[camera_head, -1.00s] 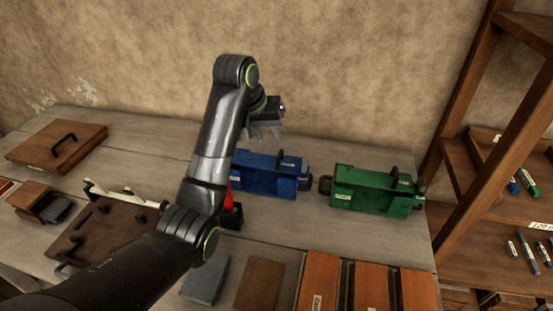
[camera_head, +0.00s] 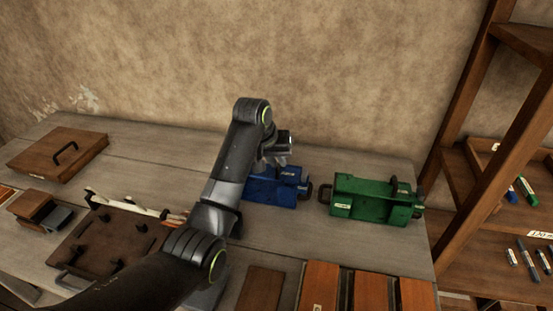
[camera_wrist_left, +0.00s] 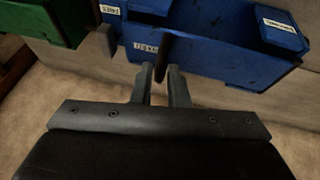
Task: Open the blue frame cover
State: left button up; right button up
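The blue frame (camera_head: 268,193) sits on the table in the middle of the head view, partly hidden behind my left arm. It also fills the top of the left wrist view (camera_wrist_left: 210,35), with small white labels on it. A dark handle (camera_wrist_left: 160,58) stands out from the blue frame. My left gripper (camera_wrist_left: 160,72) is open, its two fingers on either side of this handle at its tip. I cannot tell whether they touch it. In the head view the left gripper (camera_head: 279,163) is just above the blue frame's back part. My right gripper is not in view.
A green frame (camera_head: 370,203) stands right of the blue one, with a small gap. A brown board with a handle (camera_head: 62,152) lies at the far left, and a dark peg board (camera_head: 112,245) nearer. Orange-brown blocks (camera_head: 370,290) line the front. A wooden shelf (camera_head: 470,100) stands right.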

aim_at(264, 174)
pick_arm(q)
grip_shut()
jog(key=shift+a+r+p, duration=0.15)
jog(key=shift+r+p, duration=0.35)
jog(key=shift+p, duration=0.35)
jog(key=w+a+r+n+h+p, duration=0.1)
jog(key=a+r+h+p, duration=0.4)
jog(key=p, duration=0.4)
jog(key=shift+w+a+r+g+p, duration=0.15)
jog(key=shift+a+r+g+p, duration=0.25)
jog(key=shift+r, duration=0.25)
